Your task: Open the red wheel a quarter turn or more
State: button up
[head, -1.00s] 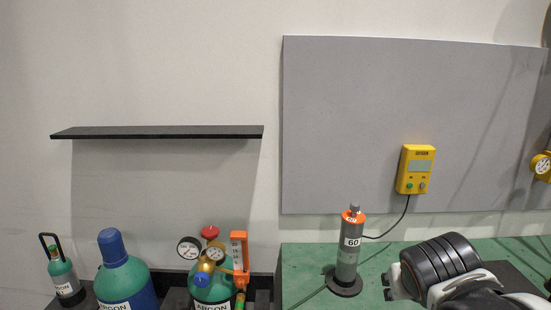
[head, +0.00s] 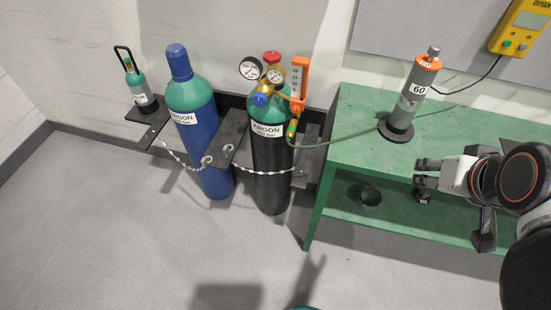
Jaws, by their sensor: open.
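The red wheel (head: 272,57) sits on top of a green-shouldered, dark argon cylinder (head: 270,165), behind two round gauges. It is small and partly hidden by the regulator fittings. Below it are a brass regulator with a blue knob (head: 261,100) and an orange flowmeter (head: 299,80). My gripper (head: 418,173) is at the right, in front of the green bench, pointing left. It is open and empty, well to the right of and lower in the picture than the wheel.
Open floor (head: 130,240) lies in front.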

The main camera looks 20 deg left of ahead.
aim_at(272, 57)
jog(key=i+j+u, duration=0.15)
jog(key=i, duration=0.25)
jog(key=i+j+u, duration=0.1)
jog(key=i, duration=0.3)
jog(key=k+u, duration=0.25)
jog(key=k, duration=0.25)
jog(key=i+z, duration=0.25)
jog(key=i, duration=0.3)
